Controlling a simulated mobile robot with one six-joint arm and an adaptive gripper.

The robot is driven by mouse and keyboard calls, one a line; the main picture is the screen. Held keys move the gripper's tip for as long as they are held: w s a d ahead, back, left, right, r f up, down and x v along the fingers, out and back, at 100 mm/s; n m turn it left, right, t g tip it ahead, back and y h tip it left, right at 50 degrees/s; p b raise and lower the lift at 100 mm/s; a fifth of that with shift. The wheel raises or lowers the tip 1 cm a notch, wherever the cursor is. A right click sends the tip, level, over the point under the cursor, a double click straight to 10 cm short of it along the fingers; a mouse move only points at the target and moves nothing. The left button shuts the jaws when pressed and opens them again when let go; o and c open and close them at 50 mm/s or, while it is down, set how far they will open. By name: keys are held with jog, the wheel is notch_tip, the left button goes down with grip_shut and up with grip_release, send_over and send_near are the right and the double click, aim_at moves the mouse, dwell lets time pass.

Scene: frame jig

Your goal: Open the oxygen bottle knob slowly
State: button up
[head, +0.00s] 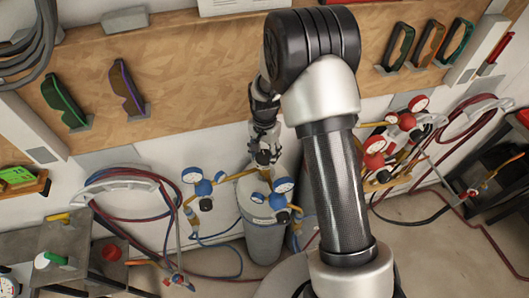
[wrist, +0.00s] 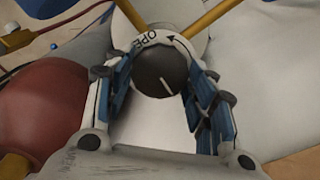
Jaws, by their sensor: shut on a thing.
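The oxygen bottle knob (wrist: 161,72) is a round black knob with a white line in the wrist view. A white ring (wrist: 180,45) around it carries an arrow and partly hidden lettering that starts "OPE". My gripper (wrist: 160,82) has blue-padded fingers on the knob's left and right sides, closed on it. In the head view my gripper (head: 265,152) points down at the top of a grey bottle (head: 264,238). The knob itself is hidden there behind the gripper.
Blue regulators with white gauges (head: 203,188) flank the bottle top closely. Red gauges (head: 375,145) and hoses are on the right. A hose coil (head: 125,180) hangs left of the bottle. A red rounded object (wrist: 45,110) is close to the left finger.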

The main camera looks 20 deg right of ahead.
jog(key=c, duration=0.4)
jog(key=shift+n+b, duration=0.3)
jog(key=shift+n, duration=0.1)
jog(key=shift+f+n+b, duration=0.1)
jog(key=shift+n+b, duration=0.45)
jog(key=shift+n, duration=0.35)
jog(key=shift+n+b, duration=0.7)
jog(key=shift+n, duration=0.9)
jog(key=o, duration=1)
jog(key=shift+o, duration=0.2)
